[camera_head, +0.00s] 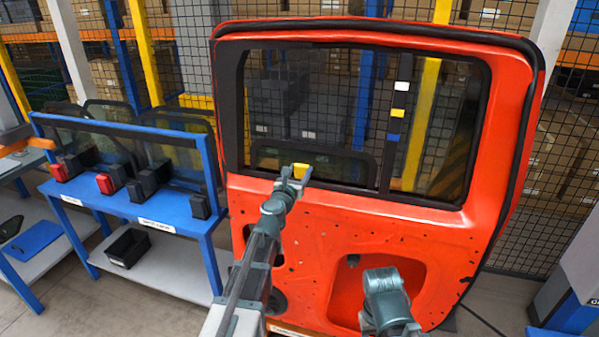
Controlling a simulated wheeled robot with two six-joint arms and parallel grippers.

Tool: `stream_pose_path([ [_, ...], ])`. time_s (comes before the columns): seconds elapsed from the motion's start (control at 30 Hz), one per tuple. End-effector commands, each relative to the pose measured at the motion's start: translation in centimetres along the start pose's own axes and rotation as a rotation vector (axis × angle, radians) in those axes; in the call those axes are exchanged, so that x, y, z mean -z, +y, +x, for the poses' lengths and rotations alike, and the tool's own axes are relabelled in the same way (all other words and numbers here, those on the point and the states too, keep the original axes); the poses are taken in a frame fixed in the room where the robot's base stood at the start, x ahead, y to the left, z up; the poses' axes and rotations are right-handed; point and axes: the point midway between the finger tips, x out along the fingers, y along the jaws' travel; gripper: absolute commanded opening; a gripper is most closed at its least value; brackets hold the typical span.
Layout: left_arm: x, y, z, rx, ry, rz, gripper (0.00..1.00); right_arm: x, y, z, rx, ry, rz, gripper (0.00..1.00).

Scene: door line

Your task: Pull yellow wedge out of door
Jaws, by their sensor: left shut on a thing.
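The red door (400,240) stands upright in front of me, with a dark-framed window in its upper half. The yellow wedge (301,169) is at the lower edge of the window, left of the middle. My left gripper (296,178) reaches up to it and is shut on it, its fingers covering part of the wedge. I cannot tell how deep the wedge sits in the door. A link of my right arm shows low at the right in front of the door; its gripper fingers do not show.
White (403,87), yellow (399,113) and blue (394,137) patches mark the right window bar. A blue rack (170,212) with glass panes, red and black blocks stands left, with a black bin (128,248) below. A mesh fence (560,190) stands behind the door.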

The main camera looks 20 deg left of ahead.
Motion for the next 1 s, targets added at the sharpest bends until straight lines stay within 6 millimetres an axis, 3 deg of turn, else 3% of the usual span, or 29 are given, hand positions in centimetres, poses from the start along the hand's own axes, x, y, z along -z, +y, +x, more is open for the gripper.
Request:
stream_pose_path([
  [0.03,0.0,0.0,0.0,0.000,0.000,0.000,0.35,0.0,0.0,0.0,0.000,0.000,0.000,0.50],
  [0.23,0.0,0.0,0.0,-0.001,0.000,0.000,0.00,0.0,0.0,0.0,0.000,0.000,0.000,0.50],
  [1.0,-1.0,0.0,0.0,0.000,0.000,0.000,0.00,-0.1,0.1,-1.0,0.000,0.000,0.000,0.50],
])
